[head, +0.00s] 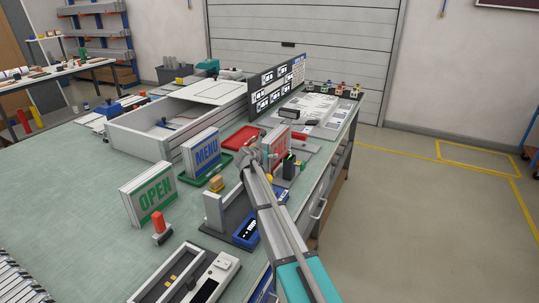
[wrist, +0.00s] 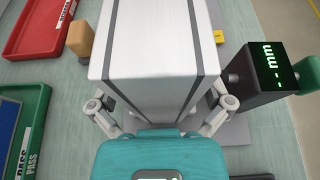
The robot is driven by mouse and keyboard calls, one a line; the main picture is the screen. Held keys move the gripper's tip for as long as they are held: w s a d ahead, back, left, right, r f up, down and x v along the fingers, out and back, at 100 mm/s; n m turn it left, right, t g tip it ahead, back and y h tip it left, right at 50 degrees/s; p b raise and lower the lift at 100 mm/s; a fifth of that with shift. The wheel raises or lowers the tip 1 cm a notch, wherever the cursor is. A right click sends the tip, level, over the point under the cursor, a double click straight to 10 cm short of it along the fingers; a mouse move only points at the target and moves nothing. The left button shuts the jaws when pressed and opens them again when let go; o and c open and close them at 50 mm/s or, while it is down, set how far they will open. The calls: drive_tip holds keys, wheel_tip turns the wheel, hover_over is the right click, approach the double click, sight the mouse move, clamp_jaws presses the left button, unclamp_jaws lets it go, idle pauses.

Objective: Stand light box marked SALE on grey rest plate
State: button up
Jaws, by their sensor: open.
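The light box with a red face (head: 278,150) stands upright behind my gripper in the head view, partly hidden by it; its lettering is not readable. In the wrist view its pale body with dark grey edges (wrist: 153,45) fills the middle. My gripper (wrist: 157,112) is open, with one finger on each side of the box; whether they touch it I cannot tell. In the head view my gripper (head: 256,156) is at the box's near side. A grey plate (wrist: 238,130) shows low beside and partly under the box; whether the box rests on it is hidden.
A black device with a green display (wrist: 270,72) stands close at the right. A red tray (wrist: 38,25) and a green tray (wrist: 22,110) lie at the left. The MENU (head: 201,156) and OPEN (head: 149,192) boxes stand left of my arm. A grey upright block (head: 213,212) stands nearer.

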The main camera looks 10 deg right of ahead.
drive_tip(key=shift+p+v, duration=2.3)
drive_tip(key=shift+v, duration=3.75)
drive_tip(key=shift+w, duration=0.1)
